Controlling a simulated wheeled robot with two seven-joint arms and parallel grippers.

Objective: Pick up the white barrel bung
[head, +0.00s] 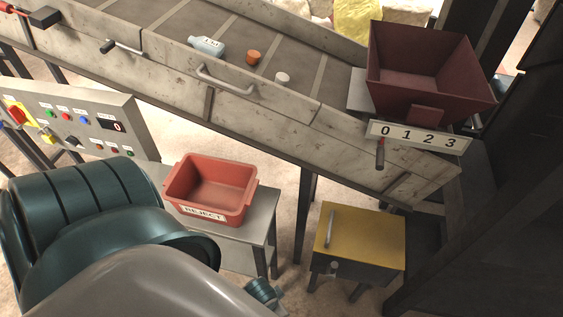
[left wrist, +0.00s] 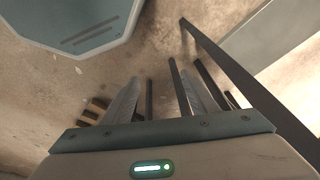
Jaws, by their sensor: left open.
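The white barrel bung (head: 283,78) is a small pale cylinder on the inclined conveyor belt, near its lower end. An orange bung (head: 253,57) and a pale blue labelled bottle (head: 206,46) lie to its left, farther up the belt. My left arm fills the lower left of the head view, but its gripper does not show there. In the left wrist view my left gripper (left wrist: 160,97) is open and empty, with concrete floor and dark bars beyond it. The bung is not in that view. My right gripper is in neither view.
The conveyor side wall (head: 250,108) has a bar handle (head: 225,80) at the front. A dark red hopper (head: 425,75) stands at the belt's lower end. A red REJECT bin (head: 207,217), yellow-topped box (head: 380,235) and control panel (head: 85,128) stand in front.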

